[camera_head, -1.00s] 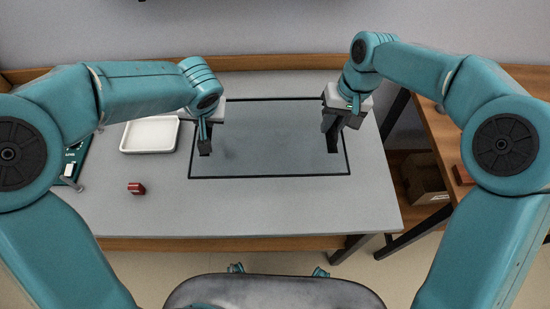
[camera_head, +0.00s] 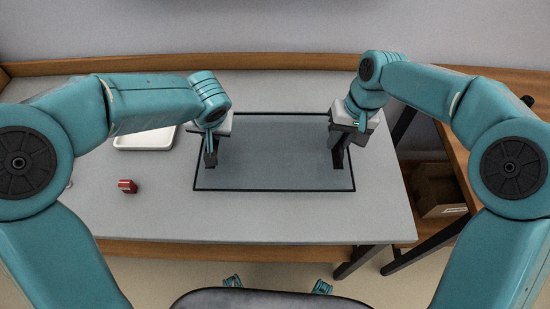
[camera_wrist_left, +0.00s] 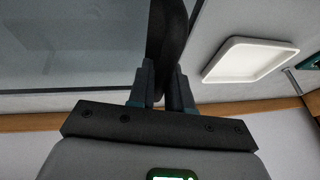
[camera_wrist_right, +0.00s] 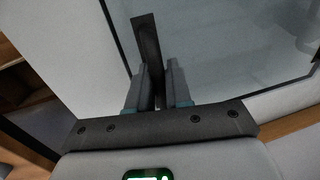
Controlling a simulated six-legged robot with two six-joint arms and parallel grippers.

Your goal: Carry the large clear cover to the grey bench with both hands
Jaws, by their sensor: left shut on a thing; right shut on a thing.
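The large clear cover (camera_head: 272,160) is a see-through flat sheet with a thin black rim, level over the grey bench (camera_head: 150,218). I cannot tell whether it touches the bench top or hangs just above. My left gripper (camera_head: 211,158) is shut on a dark upright handle at the cover's left side; the handle also shows between the fingers in the left wrist view (camera_wrist_left: 166,60). My right gripper (camera_head: 338,155) is shut on a matching dark handle at the right side, seen in the right wrist view (camera_wrist_right: 149,50). The gripped spots are partly hidden by the fingers.
A white tray (camera_head: 146,142) lies on the bench left of the cover, partly behind my left arm. A small red block (camera_head: 127,186) sits at the front left. A wooden table (camera_head: 450,135) with a cardboard box (camera_head: 438,190) below stands at the right. The bench's front strip is clear.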

